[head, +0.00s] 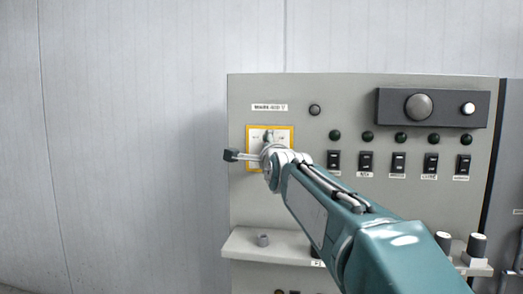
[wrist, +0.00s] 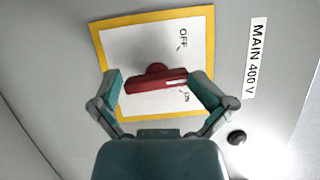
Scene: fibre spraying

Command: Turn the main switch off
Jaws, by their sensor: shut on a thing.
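The main switch is a red rotary handle (wrist: 157,84) on a white plate with a yellow border (wrist: 150,22). In the wrist view the handle lies nearly level in the picture, and the white mark on its right end is near the ON label. The OFF label (wrist: 183,38) is above and to the right of the handle's hub. My gripper (wrist: 158,86) is shut on the handle, one finger at each end. In the head view the yellow-bordered plate (head: 291,131) shows at the cabinet's upper left, and my wrist hides the handle.
The grey cabinet (head: 240,200) has a row of black rocker switches (head: 365,161) with dark green lamps above, right of the plate. A dark panel (head: 390,105) with a large round knob is at upper right. A ledge (head: 240,243) juts out below. The left side is bare wall.

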